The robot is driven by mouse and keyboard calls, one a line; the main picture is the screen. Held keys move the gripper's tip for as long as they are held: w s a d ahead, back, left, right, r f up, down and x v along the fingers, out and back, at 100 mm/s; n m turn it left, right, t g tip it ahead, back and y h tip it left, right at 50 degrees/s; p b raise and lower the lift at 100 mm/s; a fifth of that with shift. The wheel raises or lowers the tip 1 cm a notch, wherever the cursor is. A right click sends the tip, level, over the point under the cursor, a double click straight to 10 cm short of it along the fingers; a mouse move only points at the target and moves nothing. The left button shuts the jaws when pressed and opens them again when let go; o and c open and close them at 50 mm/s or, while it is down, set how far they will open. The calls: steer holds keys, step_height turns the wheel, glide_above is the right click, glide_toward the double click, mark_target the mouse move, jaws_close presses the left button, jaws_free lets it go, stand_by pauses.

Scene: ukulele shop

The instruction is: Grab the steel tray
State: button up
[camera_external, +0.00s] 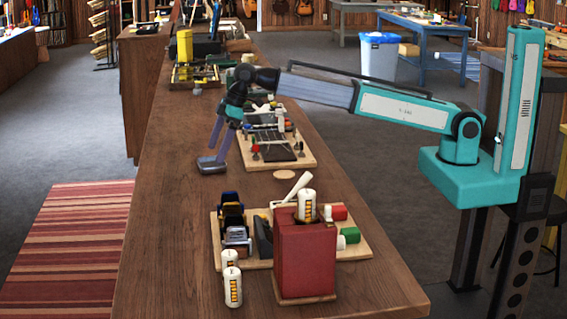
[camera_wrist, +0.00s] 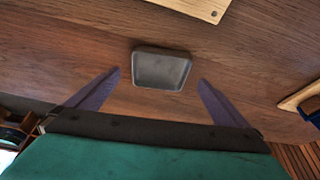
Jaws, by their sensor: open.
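The steel tray (camera_wrist: 162,69) is a small grey, rounded-square dish lying flat on the wooden counter. In the wrist view it sits just beyond my fingertips, centred between them. In the external view the tray (camera_external: 211,165) lies near the counter's left edge, right under my fingers. My gripper (camera_wrist: 159,78) has two purple fingers spread wide, one to each side of the tray's near end, with nothing held between them. In the external view my gripper (camera_external: 218,143) points down at the tray. I cannot tell whether a fingertip touches it.
Nearer the camera stand a red box (camera_external: 304,255), a board with dark and coloured blocks (camera_external: 362,247) and white cylinders (camera_external: 232,288). The counter (camera_external: 165,240) around the tray is bare.

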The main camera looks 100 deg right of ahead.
mark_target(214, 157)
steer(key=shift+p+x, duration=0.55)
steer(key=shift+x, duration=1.3)
steer(key=c, duration=1.2)
steer(key=shift+o, duration=0.2)
steer(key=shift+r, duration=0.15)
step_height(214, 157, up, 10)
steer(key=b, duration=0.2)
